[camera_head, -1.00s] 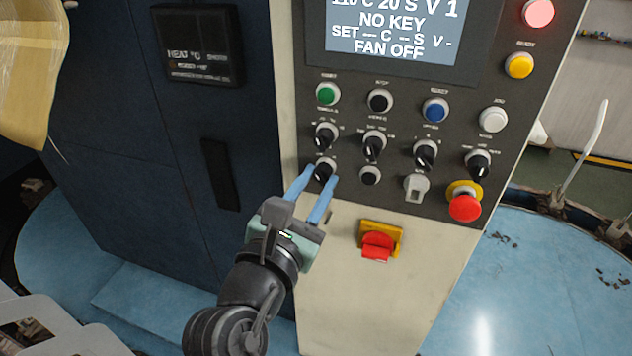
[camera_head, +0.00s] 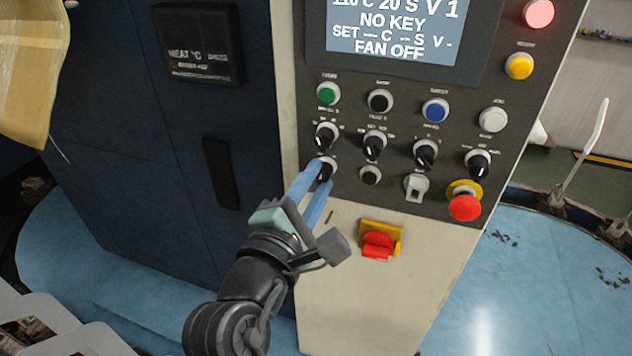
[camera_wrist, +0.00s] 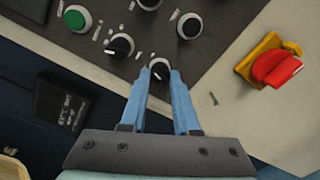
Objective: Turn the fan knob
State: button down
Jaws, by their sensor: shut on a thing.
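The black knob (camera_head: 327,169) at the lower left of the grey control panel (camera_head: 345,190) sits between the blue fingertips of my gripper (camera_head: 319,174). My gripper is shut on it, and the fingers partly hide it. In the wrist view the same knob (camera_wrist: 160,69) shows between the tips of my gripper (camera_wrist: 161,76), with a white pointer mark on its face. Its label is too small to read. The display (camera_head: 394,30) reads "NO KEY" and "FAN OFF".
A row of black selector knobs (camera_head: 374,146) lies just above, and a small black knob (camera_head: 370,175) is close on the right. A red switch on a yellow plate (camera_head: 378,240) is below right. A red emergency button (camera_head: 465,207) stands out at the panel's lower right.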

jog(key=shift+m, duration=1.2)
jog(key=shift+r, duration=0.1)
jog(key=c, duration=0.7)
grip_release()
jog(key=shift+o, duration=0.2)
jog(key=shift+s+a+b, duration=0.1)
jog(key=shift+s+b, duration=0.15)
jog(key=shift+b, duration=0.1)
jog(key=b+v, duration=0.3)
jog(key=v, duration=0.9)
jog(key=shift+s+b, duration=0.25)
jog(key=shift+b, duration=0.15)
